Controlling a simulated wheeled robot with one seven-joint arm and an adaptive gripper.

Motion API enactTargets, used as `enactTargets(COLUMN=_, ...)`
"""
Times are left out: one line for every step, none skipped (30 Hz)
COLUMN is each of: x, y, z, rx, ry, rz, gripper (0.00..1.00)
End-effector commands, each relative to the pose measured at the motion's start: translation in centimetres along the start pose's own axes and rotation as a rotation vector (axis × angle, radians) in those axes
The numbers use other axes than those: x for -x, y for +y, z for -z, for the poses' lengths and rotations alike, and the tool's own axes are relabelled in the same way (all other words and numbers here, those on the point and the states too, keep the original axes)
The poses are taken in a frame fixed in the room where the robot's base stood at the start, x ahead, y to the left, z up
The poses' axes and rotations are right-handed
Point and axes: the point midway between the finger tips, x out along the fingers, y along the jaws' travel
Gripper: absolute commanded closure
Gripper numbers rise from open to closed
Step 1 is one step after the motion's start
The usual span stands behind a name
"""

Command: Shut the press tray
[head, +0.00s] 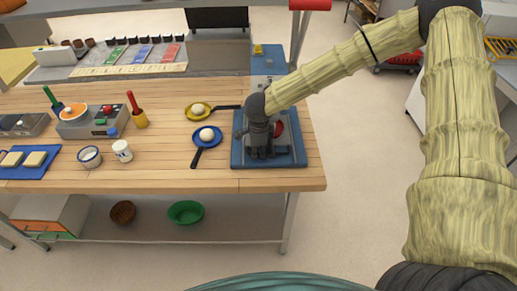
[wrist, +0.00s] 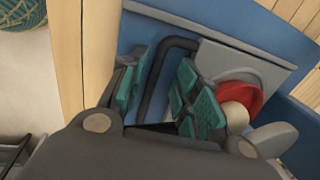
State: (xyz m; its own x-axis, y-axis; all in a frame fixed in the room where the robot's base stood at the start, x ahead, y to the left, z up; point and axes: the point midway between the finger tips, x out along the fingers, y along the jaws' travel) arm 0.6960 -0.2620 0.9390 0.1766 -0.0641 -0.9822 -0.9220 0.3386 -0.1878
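The press (head: 298,158) is blue and stands at the right end of the wooden table. Its grey tray (wrist: 225,60) shows in the wrist view, carrying a red disc (wrist: 240,92) and a pale round piece (wrist: 236,116) beside it. A dark bent handle (wrist: 178,43) extends from the tray. My gripper (head: 262,153) points down over the press and hides part of the tray in the head view. In the wrist view my gripper (wrist: 163,88) is open, with teal finger pads on either side of the handle; I cannot tell whether either touches it.
A blue pan (head: 208,140) and a yellow pan (head: 199,110), each holding a pale ball, lie just left of the press. A red-topped post (head: 297,40) rises behind it. Floor is clear right of the table.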

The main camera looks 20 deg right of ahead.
Motion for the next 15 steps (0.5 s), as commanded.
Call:
enactTargets(x=0.3, y=0.0, z=0.0, rx=0.000, ry=-0.001, rz=0.000, gripper=0.68)
enactTargets(x=0.5, y=0.0, z=0.0, rx=0.000, ry=-0.001, rz=0.000, gripper=0.68)
enactTargets(x=0.8, y=0.0, z=0.0, rx=0.000, ry=-0.001, rz=0.000, gripper=0.68)
enactTargets(x=1.1, y=0.0, z=-0.1, rx=0.000, ry=-0.001, rz=0.000, gripper=0.68)
enactTargets(x=1.5, y=-0.1, z=-0.1, rx=0.000, ry=-0.001, rz=0.001, gripper=0.68)
enactTargets(x=2.0, y=-0.1, z=0.0, rx=0.000, ry=-0.001, rz=0.002, gripper=0.68)
enactTargets(x=2.4, y=-0.1, z=0.0, rx=0.000, ry=-0.001, rz=0.002, gripper=0.68)
enactTargets(x=2.8, y=-0.1, z=0.0, rx=0.000, ry=-0.001, rz=0.002, gripper=0.68)
enactTargets(x=3.5, y=-0.1, z=0.0, rx=-0.001, ry=-0.001, rz=0.002, gripper=0.68)
enactTargets(x=3.9, y=-0.1, z=0.0, rx=-0.001, ry=-0.002, rz=0.002, gripper=0.68)
enactTargets(x=4.4, y=-0.1, z=-0.1, rx=0.000, ry=-0.002, rz=0.002, gripper=0.68)
enactTargets(x=5.0, y=-0.1, z=-0.1, rx=0.000, ry=-0.002, rz=0.003, gripper=0.68)
enactTargets(x=5.5, y=-0.1, z=0.0, rx=0.000, ry=-0.002, rz=0.002, gripper=0.68)
enactTargets(x=5.9, y=-0.1, z=0.0, rx=0.000, ry=-0.002, rz=0.002, gripper=0.68)
enactTargets(x=6.5, y=-0.2, z=0.0, rx=0.000, ry=-0.001, rz=0.003, gripper=0.68)
